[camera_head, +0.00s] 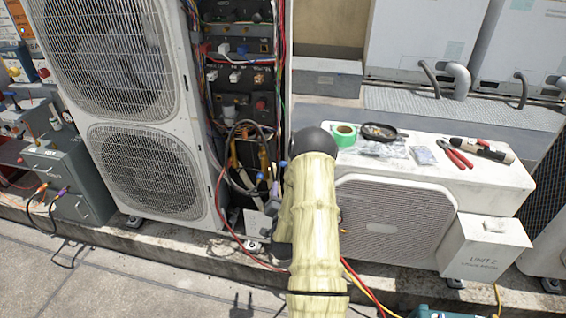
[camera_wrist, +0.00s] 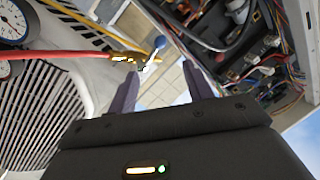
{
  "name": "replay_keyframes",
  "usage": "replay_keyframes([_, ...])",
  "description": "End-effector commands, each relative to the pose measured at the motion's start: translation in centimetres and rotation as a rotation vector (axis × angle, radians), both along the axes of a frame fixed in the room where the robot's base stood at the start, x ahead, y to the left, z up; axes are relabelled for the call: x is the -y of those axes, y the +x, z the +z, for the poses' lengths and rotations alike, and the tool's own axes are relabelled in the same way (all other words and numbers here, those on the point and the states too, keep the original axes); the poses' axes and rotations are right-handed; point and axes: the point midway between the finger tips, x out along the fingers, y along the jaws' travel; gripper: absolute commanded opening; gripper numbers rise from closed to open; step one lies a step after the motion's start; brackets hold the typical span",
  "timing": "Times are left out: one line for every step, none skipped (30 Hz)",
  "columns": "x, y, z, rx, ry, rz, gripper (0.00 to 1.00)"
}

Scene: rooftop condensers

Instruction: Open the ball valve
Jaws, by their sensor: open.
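The ball valve (camera_wrist: 128,57) shows in the wrist view as a brass fitting at the end of a red hose (camera_wrist: 60,54). A short lever with a blue ball tip (camera_wrist: 160,42) rises from it, tilted up to the right. My gripper (camera_wrist: 160,82) is open and empty. Its two dark fingers point toward the valve, and the lever appears in the gap between them, beyond the fingertips. I cannot tell whether either finger touches it. In the head view my arm hides most of the gripper and the valve.
Gauges (camera_wrist: 12,20) and a grille lie left in the wrist view; open wiring (camera_wrist: 262,50) lies right. In the head view a tall condenser (camera_head: 125,95) stands left. A low unit (camera_head: 480,185) at right carries green tape (camera_head: 343,134) and red pliers (camera_head: 455,155). Paving is free at front left.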

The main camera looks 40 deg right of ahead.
Motion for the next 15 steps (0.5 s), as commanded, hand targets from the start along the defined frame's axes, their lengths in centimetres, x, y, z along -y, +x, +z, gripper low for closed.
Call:
replay_keyframes([0.3,0.4,0.1,0.001,-0.001,-0.001,0.51])
replay_keyframes([0.5,0.7,0.1,0.002,-0.001,0.000,0.51])
replay_keyframes([0.9,1.1,0.1,0.002,-0.002,-0.001,0.51])
replay_keyframes([1.2,1.5,0.1,0.002,-0.002,-0.001,0.51])
replay_keyframes([1.5,1.8,0.2,0.003,-0.002,-0.001,0.51])
replay_keyframes([1.9,2.4,0.1,0.002,-0.002,-0.001,0.51])
replay_keyframes([2.2,2.8,0.1,0.002,-0.003,-0.001,0.51])
replay_keyframes([2.5,3.2,0.1,0.001,-0.002,-0.002,0.51])
replay_keyframes([2.9,3.7,0.1,0.001,-0.002,-0.002,0.51])
replay_keyframes([3.2,4.1,0.1,0.002,-0.003,-0.002,0.51])
replay_keyframes([3.5,4.5,0.1,0.001,-0.002,-0.002,0.51])
replay_keyframes([3.9,5.0,0.1,0.003,-0.002,-0.002,0.51])
replay_keyframes([4.2,5.4,0.1,0.001,-0.001,-0.001,0.51])
replay_keyframes([4.5,5.8,0.1,0.002,-0.002,-0.002,0.51])
replay_keyframes([4.9,6.3,0.1,0.002,-0.002,-0.002,0.51])
